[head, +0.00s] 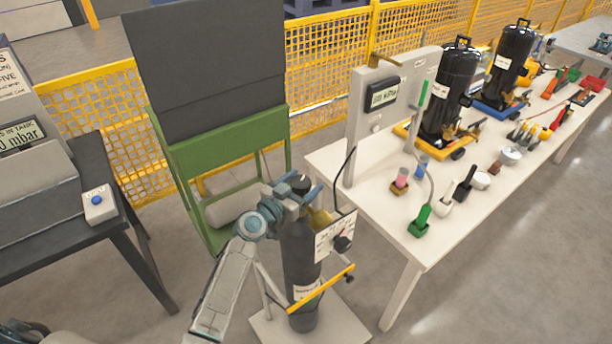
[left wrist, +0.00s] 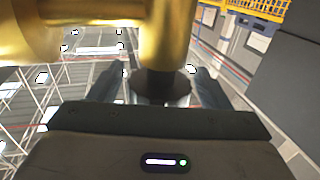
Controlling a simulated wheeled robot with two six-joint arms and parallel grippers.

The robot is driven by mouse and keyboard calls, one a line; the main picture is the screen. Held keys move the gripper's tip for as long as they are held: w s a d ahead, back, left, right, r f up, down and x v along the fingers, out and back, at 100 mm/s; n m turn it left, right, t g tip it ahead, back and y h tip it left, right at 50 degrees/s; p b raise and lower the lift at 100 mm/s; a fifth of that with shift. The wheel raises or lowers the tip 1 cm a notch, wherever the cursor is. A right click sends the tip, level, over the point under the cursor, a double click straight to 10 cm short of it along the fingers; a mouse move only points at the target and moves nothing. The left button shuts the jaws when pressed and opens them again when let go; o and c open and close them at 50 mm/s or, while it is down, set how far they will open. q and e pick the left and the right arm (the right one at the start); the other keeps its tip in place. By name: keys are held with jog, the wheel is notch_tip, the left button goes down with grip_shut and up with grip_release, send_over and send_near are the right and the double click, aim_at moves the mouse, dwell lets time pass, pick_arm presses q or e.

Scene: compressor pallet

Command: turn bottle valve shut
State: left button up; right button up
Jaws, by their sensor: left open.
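A dark gas bottle (head: 301,265) stands upright on a flat base plate, with a brass valve (head: 320,218) and a black knob (head: 299,183) at its top. My left gripper (head: 297,191) is at the bottle top with its fingers open, one on each side of the knob. In the left wrist view, the black knob (left wrist: 162,88) lies between the two dark fingers of the left gripper (left wrist: 160,78). I cannot tell whether either finger touches it. Blurred brass valve parts (left wrist: 165,35) fill the upper left and middle there. My right gripper is not in view.
A yellow bar (head: 320,290) crosses the bottle's front, and a white panel with a black knob (head: 341,243) is beside it. The white table (head: 440,225) with compressors and tools is close on the right. A green stand (head: 225,150) is behind.

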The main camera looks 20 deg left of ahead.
pick_arm(q)
jog(key=shift+w+d, duration=0.3)
jog(key=shift+w, duration=0.35)
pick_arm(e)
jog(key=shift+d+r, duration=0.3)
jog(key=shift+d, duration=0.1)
